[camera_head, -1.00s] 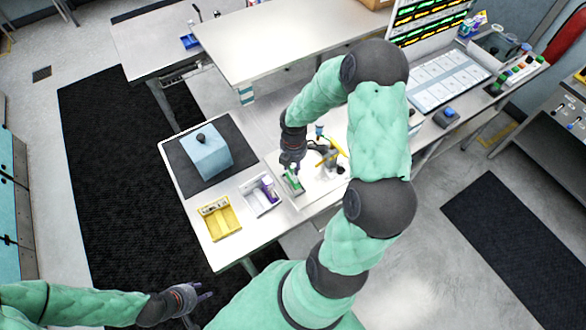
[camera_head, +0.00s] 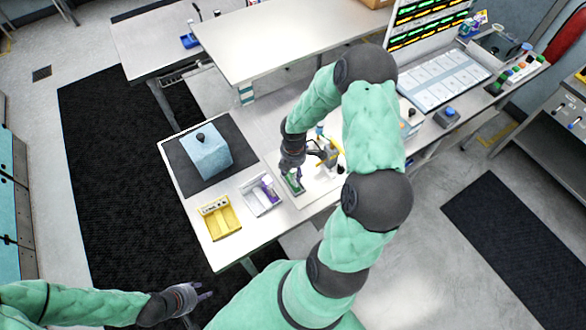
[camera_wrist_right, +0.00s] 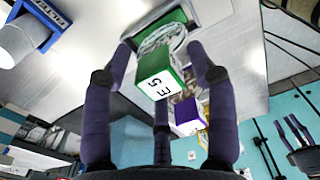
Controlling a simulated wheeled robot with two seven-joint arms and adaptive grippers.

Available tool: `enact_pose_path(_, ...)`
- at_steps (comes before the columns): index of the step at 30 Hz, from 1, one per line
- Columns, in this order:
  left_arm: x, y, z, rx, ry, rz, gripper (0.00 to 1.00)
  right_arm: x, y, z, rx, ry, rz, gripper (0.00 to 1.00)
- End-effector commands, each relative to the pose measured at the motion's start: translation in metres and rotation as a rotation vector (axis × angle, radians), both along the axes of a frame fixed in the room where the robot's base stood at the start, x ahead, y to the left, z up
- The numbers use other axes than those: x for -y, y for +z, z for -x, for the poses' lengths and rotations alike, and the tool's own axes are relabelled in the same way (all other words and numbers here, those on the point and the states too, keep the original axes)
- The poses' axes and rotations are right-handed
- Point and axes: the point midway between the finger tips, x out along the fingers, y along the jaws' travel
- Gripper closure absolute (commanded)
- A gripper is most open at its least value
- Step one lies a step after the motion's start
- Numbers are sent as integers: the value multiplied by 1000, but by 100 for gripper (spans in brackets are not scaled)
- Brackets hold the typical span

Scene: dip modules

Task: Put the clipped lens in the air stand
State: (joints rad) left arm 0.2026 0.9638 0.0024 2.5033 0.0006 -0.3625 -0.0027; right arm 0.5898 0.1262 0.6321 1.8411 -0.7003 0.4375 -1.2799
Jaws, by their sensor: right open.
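A green block with a white face marked in black characters (camera_wrist_right: 155,85) has a clear round disc behind it, seemingly the clipped lens. It also shows small in the head view (camera_head: 293,183), at the left edge of a white board. My right gripper (camera_wrist_right: 160,50) has its dark purple fingers spread around the block, open, with gaps visible on both sides. In the head view it (camera_head: 291,172) is right over the block. My left gripper (camera_head: 192,298) hangs low at the left, empty, with fingers apart. I cannot tell which item is the air stand.
A yellow tray (camera_head: 229,222) and a white tray (camera_head: 252,201) holding a purple item (camera_head: 269,190) lie left of the block. A light blue box (camera_head: 208,158) stands on a dark mat. Yellow and dark fixtures (camera_head: 328,152) stand close right of my right gripper.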

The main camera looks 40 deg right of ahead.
Motion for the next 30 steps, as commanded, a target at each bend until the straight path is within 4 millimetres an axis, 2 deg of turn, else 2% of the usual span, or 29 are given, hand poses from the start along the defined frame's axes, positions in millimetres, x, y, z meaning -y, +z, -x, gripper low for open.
enact_pose_path(7, 0, 4, 0, 0, 0, 0, 60, 1, 11, -1, 1, 0, 2, 42)
enact_pose_path(21, 0, 8, 0, 0, 0, 0, 60, 1, 98, 0, 3, 1, 2, 42)
enact_pose_path(25, 0, 8, 0, 0, 0, 0, 60, 1, 113, 0, 2, 0, 1, 42)
enact_pose_path(30, 0, 8, 0, 0, 0, 0, 60, 1, 123, 1, 0, 0, 0, 42)
